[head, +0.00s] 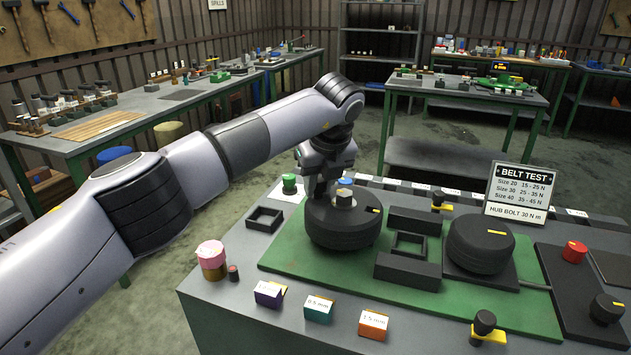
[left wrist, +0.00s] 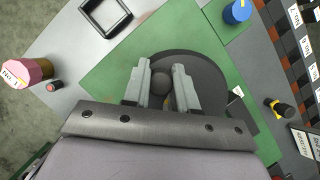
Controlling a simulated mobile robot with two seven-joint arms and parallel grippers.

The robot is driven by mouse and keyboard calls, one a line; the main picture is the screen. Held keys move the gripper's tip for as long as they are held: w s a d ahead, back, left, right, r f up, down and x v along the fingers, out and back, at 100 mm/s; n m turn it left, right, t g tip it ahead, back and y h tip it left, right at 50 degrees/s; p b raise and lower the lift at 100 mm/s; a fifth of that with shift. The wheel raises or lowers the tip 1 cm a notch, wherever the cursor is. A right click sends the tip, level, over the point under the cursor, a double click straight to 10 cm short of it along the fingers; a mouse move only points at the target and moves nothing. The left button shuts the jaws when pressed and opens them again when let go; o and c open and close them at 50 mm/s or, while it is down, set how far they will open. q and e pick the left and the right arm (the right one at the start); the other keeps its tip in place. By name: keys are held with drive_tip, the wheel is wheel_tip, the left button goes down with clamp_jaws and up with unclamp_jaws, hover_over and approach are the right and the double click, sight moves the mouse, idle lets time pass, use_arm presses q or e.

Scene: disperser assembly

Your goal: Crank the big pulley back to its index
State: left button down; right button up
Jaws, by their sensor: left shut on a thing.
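The big pulley (head: 340,226) is a wide black drum on the green board, with a grey hex hub bolt (head: 344,199) at its middle and a yellow mark (head: 374,210) near its right rim. My left gripper (head: 322,192) points down over the left part of its top. In the left wrist view, the fingers of my left gripper (left wrist: 161,78) are closed around a dark round knob (left wrist: 161,83) above the black pulley (left wrist: 203,78). The knob is hidden by the gripper in the head view. My right gripper is not in view.
A second black pulley (head: 480,244) with a yellow mark stands to the right, beyond a black square frame (head: 409,244). Labelled boxes (head: 319,308) line the front edge. A pink-topped jar (head: 211,259) stands at the left corner. A BELT TEST sign (head: 519,191) stands behind.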

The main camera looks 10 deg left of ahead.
sight(324, 206)
use_arm(q)
drive_tip(key=shift+s+r+n, duration=0.1)
drive_tip(key=shift+n, duration=0.3)
drive_tip(key=shift+a, duration=0.1)
drive_tip(key=c, duration=0.9)
unclamp_jaws()
drive_tip(key=b+v, duration=0.1)
drive_tip(key=v, duration=0.6)
drive_tip(key=shift+s, duration=0.1)
